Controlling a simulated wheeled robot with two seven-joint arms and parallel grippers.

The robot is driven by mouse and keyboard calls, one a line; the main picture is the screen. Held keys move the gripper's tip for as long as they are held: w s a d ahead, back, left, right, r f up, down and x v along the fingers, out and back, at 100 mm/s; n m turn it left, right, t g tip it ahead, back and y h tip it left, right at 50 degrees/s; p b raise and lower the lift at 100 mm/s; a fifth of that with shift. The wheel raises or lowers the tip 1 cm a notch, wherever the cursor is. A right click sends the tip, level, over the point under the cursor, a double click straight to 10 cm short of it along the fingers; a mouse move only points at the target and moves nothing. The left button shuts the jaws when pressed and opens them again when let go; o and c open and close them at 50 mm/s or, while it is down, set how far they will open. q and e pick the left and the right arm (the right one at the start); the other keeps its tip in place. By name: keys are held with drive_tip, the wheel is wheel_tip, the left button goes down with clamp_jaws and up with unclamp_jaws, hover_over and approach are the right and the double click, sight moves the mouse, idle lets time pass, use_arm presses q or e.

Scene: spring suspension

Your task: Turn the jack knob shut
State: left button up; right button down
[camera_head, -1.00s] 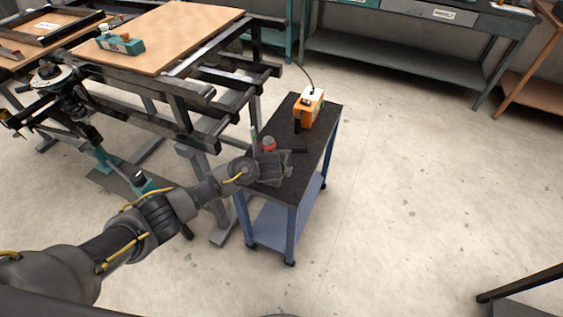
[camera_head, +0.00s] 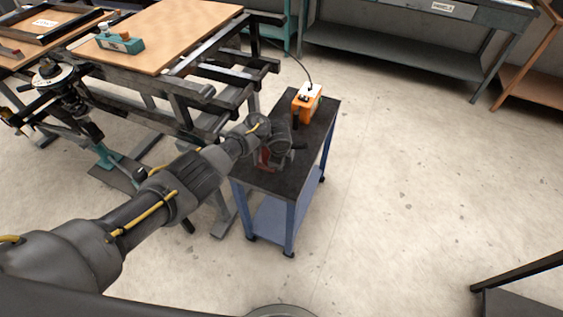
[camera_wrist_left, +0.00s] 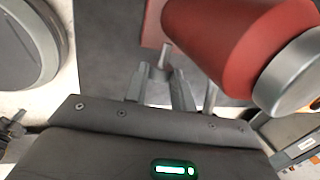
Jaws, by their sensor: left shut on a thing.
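The red jack (camera_head: 265,158) stands on the black top of the small cart (camera_head: 268,184), mostly hidden behind my left gripper (camera_head: 274,152). In the left wrist view, the jack's red cylinder (camera_wrist_left: 225,40) with a silver end fills the upper right, close to my gripper. The jack knob (camera_wrist_left: 161,56) shows as a small grey peg low on the jack, between the fingertips of my left gripper (camera_wrist_left: 158,82). The fingers are shut on it; the exact contact is partly hidden. My right gripper is not in view.
An orange box (camera_head: 307,104) with a black cable stands at the cart's far end. A wood-topped workbench (camera_head: 165,35) with dark metal framing is close on the left. Open floor (camera_head: 410,180) lies to the right. A grey shelf bench (camera_head: 390,45) stands behind.

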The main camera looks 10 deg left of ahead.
use_arm(q)
drive_tip(key=o, duration=1)
drive_tip(key=p+v, duration=0.4)
drive_tip(key=v, duration=0.6)
drive_tip(key=shift+r, duration=0.4)
drive_tip(key=shift+s+f, duration=0.1)
drive_tip(key=shift+s, duration=0.05)
